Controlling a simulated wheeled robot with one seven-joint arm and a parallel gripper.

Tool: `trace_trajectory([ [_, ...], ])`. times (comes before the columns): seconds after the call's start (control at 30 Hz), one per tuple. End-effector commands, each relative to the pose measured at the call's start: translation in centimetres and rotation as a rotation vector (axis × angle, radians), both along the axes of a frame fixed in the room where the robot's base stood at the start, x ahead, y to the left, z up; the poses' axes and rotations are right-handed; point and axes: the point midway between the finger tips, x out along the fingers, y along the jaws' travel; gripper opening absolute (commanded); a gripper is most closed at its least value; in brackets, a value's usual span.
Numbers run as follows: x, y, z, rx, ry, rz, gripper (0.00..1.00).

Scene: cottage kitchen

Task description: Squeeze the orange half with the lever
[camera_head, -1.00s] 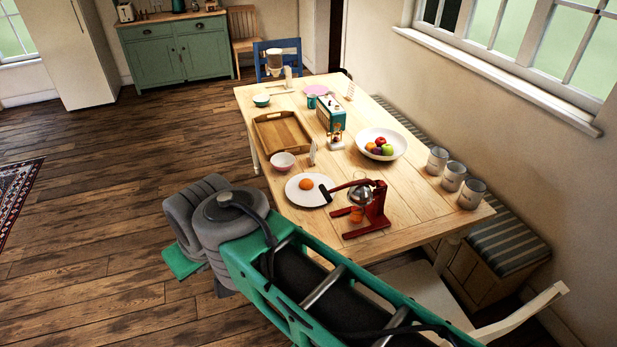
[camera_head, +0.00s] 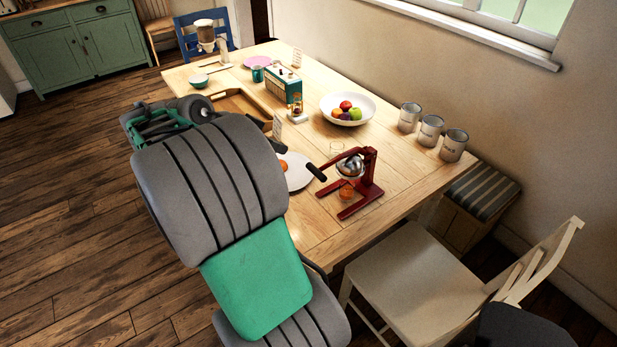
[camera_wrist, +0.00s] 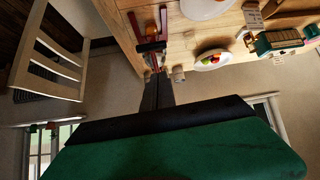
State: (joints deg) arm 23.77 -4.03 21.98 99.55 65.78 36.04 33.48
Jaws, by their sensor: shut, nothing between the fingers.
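The red juicer press (camera_head: 368,185) stands near the table's front corner. Its lever, with a black grip (camera_head: 316,172), points left, over the edge of the white plate (camera_head: 299,176). An orange half (camera_head: 283,166) lies on this plate, partly hidden by my arm. My gripper (camera_wrist: 157,78) shows dark in the wrist view, shut and empty, in line with the press (camera_wrist: 163,20). Whether it touches the press cannot be told. In the head view my arm mostly hides it.
A fruit bowl (camera_head: 347,108), a teal radio-like box (camera_head: 283,84), a small card (camera_head: 277,126) and a wooden tray (camera_head: 238,99) stand farther back. Three grey canisters (camera_head: 430,131) line the right edge. A cream chair (camera_head: 421,285) stands in front. Table right of the press is fairly clear.

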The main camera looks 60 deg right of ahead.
Motion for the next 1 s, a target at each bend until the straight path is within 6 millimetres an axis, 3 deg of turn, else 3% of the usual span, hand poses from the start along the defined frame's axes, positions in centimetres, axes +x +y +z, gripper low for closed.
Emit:
trace_trajectory([
  [0.1, -1.6, -1.5, -0.4, -0.043, 0.001, -0.090, 0.00],
  [0.23, -2.3, -2.6, -1.2, -0.043, 0.002, -0.092, 0.00],
  [0.6, -5.1, -8.0, -6.3, -0.039, 0.003, -0.090, 0.00],
  [0.8, -5.0, -8.1, -9.5, -0.038, 0.002, -0.086, 0.00],
  [1.0, -5.0, -8.2, -10.4, -0.041, -0.002, -0.085, 0.00],
])
